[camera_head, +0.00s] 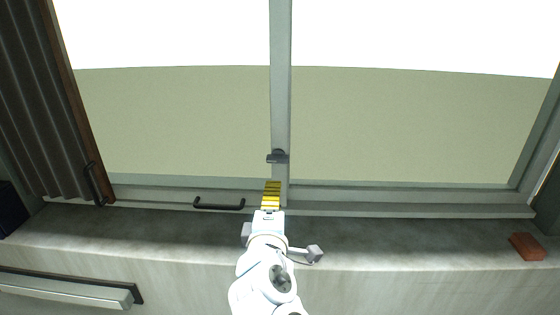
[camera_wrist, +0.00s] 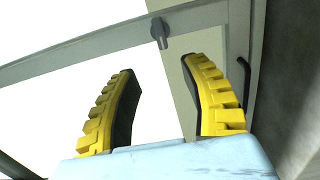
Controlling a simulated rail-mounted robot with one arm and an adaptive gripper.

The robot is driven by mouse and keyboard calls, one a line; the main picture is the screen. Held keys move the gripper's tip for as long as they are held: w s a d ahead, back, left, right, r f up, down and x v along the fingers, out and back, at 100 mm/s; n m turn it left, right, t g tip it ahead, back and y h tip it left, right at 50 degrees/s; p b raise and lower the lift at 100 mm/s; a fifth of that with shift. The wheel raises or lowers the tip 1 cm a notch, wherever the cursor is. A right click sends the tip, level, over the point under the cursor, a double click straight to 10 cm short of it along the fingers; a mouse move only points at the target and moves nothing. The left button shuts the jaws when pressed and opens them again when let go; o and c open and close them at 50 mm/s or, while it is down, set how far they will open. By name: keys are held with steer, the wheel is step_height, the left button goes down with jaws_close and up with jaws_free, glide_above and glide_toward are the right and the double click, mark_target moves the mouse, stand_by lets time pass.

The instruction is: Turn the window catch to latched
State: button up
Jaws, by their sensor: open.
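The window catch (camera_head: 277,156) is a small dark grey piece on the window's upright middle bar (camera_head: 280,90), low down near the sill. In the wrist view the catch (camera_wrist: 159,33) shows a rounded base and a short lever lying across the bar. I cannot tell from this whether it is latched. My gripper (camera_head: 271,188) is below the catch in the head view, its yellow ridged fingers pointing up towards it. In the wrist view my gripper (camera_wrist: 160,66) has its fingers spread with nothing between them. The catch shows beyond the gap, apart from the fingertips.
A black bar handle (camera_head: 219,204) is on the lower window frame, left of my gripper. A dark curtain (camera_head: 40,100) hangs at the left. A reddish-brown block (camera_head: 527,246) lies on the grey sill (camera_head: 430,240) at the right. The sill between is clear.

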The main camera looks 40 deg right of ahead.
mark_target(278, 162)
steer(key=shift+p+x, duration=0.6)
steer(key=shift+x, duration=5.65)
steer(key=shift+p+x, duration=0.6)
steer(key=shift+x, duration=1.6)
steer(key=shift+w+a+f, duration=0.1)
steer(key=shift+w, duration=0.05)
jaws_close()
